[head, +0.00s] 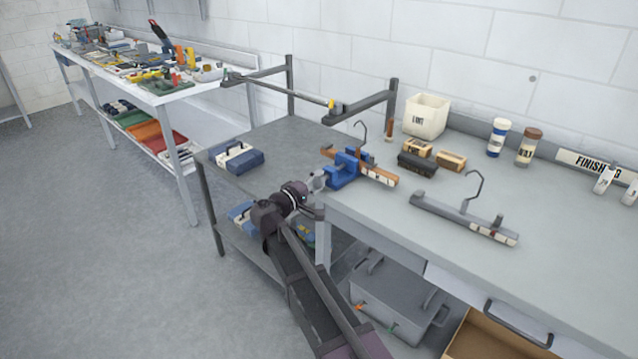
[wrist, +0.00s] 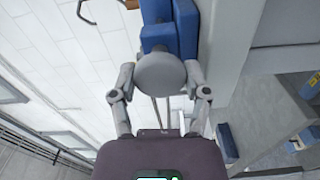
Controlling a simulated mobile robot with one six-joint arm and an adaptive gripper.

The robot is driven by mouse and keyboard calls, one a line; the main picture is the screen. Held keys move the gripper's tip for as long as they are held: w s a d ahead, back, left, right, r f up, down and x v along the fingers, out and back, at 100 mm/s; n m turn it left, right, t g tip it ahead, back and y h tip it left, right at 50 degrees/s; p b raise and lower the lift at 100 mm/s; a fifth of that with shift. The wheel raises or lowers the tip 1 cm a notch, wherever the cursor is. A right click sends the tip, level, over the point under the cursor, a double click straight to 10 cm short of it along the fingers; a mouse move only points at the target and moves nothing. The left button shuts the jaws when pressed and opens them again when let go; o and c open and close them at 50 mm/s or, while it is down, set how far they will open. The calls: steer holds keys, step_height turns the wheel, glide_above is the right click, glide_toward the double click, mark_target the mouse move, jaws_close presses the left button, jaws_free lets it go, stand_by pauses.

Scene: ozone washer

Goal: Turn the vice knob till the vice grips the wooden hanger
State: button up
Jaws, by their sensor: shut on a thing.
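The blue vice (head: 344,170) sits at the left end of the grey workbench, and its body also shows at the top of the wrist view (wrist: 184,25). Its round grey knob (wrist: 160,74) faces my wrist camera. My gripper (wrist: 160,88) has a finger on each side of the knob and is shut on it; it also shows in the head view (head: 316,184). The wooden hanger (head: 382,176) lies across the vice with its hook upward; part of the hook (wrist: 84,12) shows in the wrist view. The contact between jaws and hanger is not clear.
A grey hanger (head: 465,220) lies on the workbench to the right. A white bin (head: 426,115), small boxes (head: 418,160) and two jars stand behind. A lower side table with a blue case (head: 237,157) adjoins on the left.

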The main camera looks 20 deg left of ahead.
steer(key=shift+s+d+f, duration=0.1)
steer(key=shift+s+d, duration=0.05)
steer(key=o, duration=1)
steer(key=shift+o, duration=0.7)
steer(key=shift+a, duration=0.2)
steer(key=v, duration=0.8)
